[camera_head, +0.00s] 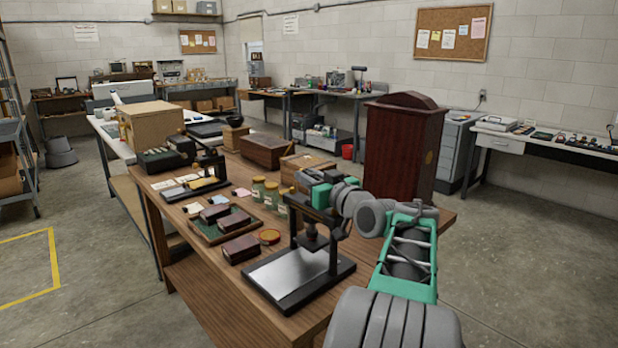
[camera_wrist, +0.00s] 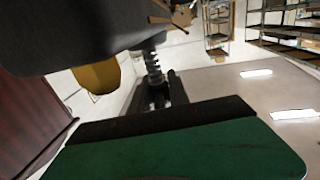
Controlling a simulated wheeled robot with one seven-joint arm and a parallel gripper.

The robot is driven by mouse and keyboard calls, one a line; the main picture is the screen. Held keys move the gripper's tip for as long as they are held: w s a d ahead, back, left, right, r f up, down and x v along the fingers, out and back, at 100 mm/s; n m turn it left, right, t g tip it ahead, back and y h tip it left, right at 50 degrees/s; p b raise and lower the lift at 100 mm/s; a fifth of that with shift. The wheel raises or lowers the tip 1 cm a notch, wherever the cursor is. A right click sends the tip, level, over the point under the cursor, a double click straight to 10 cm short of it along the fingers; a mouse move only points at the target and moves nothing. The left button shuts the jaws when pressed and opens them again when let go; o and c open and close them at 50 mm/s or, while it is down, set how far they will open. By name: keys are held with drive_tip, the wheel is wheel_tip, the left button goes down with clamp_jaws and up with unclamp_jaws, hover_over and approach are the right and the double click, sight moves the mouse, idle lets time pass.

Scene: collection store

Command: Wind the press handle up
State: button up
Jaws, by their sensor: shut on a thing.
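The press (camera_head: 333,255) is a black frame on a flat base with a bright metal plate, at the front of the wooden table in the head view. Its dark ram hangs above the plate with a gap below. My gripper (camera_head: 311,188), with green fingers, is at the top of this press and is shut on its handle. The handle itself is mostly hidden by the fingers in the head view. In the wrist view a green finger with a dark pad fills the bottom, and a ribbed dark screw (camera_wrist: 153,72) stands behind it.
A second black press (camera_head: 211,160) stands farther back. A tall dark red cabinet (camera_head: 400,145) stands behind my arm.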

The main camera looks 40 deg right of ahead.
clamp_jaws()
drive_tip(key=shift+f+n+y+b, duration=0.1)
drive_tip(key=shift+n+y+b, duration=0.4)
drive_tip(key=shift+y, duration=0.3)
drive_tip(key=shift+a+n+y, duration=0.2)
drive_tip(key=shift+n+y, duration=0.4)
drive_tip(key=shift+y, duration=0.4)
drive_tip(key=o, duration=0.7)
unclamp_jaws()
drive_tip(key=shift+o, duration=0.2)
